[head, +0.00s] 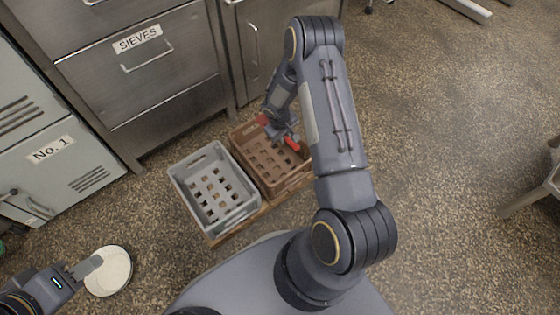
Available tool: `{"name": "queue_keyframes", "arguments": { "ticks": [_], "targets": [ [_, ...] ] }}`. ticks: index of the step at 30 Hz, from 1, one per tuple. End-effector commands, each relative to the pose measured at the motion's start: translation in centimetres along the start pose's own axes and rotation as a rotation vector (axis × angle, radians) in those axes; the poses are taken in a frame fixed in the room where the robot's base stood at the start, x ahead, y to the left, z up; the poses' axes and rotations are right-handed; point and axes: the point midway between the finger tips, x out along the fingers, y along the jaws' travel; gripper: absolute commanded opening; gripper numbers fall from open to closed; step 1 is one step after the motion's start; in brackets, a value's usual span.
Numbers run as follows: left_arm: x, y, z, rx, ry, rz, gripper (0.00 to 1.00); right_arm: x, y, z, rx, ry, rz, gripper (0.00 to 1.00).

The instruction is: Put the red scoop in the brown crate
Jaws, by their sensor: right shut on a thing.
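The brown crate (296,181) stands on the floor in front of the cabinets, right of a grey crate. My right arm reaches over it, and my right gripper (281,133) is over the crate's far part. The gripper is shut on the red scoop (292,143), which shows as red bits on both sides of it. The gripper hides the scoop's middle, and I cannot tell whether the scoop touches the crate. My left gripper (88,267) is at the lower left, away from the crates; its finger opening is not clear.
The grey crate (183,192) sits beside the brown one on a low wooden base (262,211). A round white-topped thing (112,271) is by my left gripper. The sieves drawer cabinet (150,70) and a pale locker (60,165) stand behind.

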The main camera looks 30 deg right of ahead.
Motion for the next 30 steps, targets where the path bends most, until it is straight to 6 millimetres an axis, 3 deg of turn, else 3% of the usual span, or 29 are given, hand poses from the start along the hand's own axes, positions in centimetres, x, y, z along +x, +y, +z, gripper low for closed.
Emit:
{"name": "queue_keyframes", "arguments": {
  "ticks": [1, 9, 17, 24, 30],
  "targets": [
    [1.0, -0.5, 0.5, 0.000, 0.000, 0.000, 0.36, 2.2, -0.4, 0.2, 0.001, -0.004, -0.001, 0.00],
    [3.1, -1.4, 1.6, 0.000, 0.000, 0.000, 0.36, 8.5, -1.6, 0.2, 0.002, -0.002, -0.001, 0.00],
    [3.7, -1.7, 1.9, 0.000, -0.001, 0.000, 0.36, 10.5, -2.1, 0.2, 0.002, 0.000, -0.001, 0.00],
    [5.0, -2.3, 2.5, 0.000, 0.000, 0.000, 0.36, 13.7, -2.7, 0.3, 0.002, -0.001, -0.002, 0.00],
    [4.9, -2.2, 2.5, 0.000, 0.000, 0.000, 0.36, 13.7, -2.7, 0.3, 0.002, 0.001, -0.001, 0.00]
  ]
}}
